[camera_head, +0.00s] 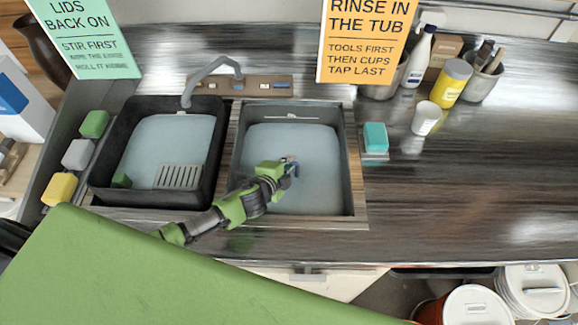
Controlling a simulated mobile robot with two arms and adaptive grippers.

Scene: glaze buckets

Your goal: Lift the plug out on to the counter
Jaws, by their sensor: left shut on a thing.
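My left gripper (287,168) reaches in from the lower left over the right-hand sink basin (347,185). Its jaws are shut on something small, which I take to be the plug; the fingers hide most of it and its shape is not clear. The gripper is over the middle of the basin, which looks filled with blue-grey water (310,190). I cannot tell how far the jaws are above or in the water. The bare counter (460,185) lies to the right of the basin. My right gripper is not in view.
A black tub (97,185) with a slotted grate (178,177) is on the left. A tap (212,68) stands behind it. A teal sponge (375,137), white cup (426,118) and yellow bottle (451,84) stand right of the basin. The front right counter is clear.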

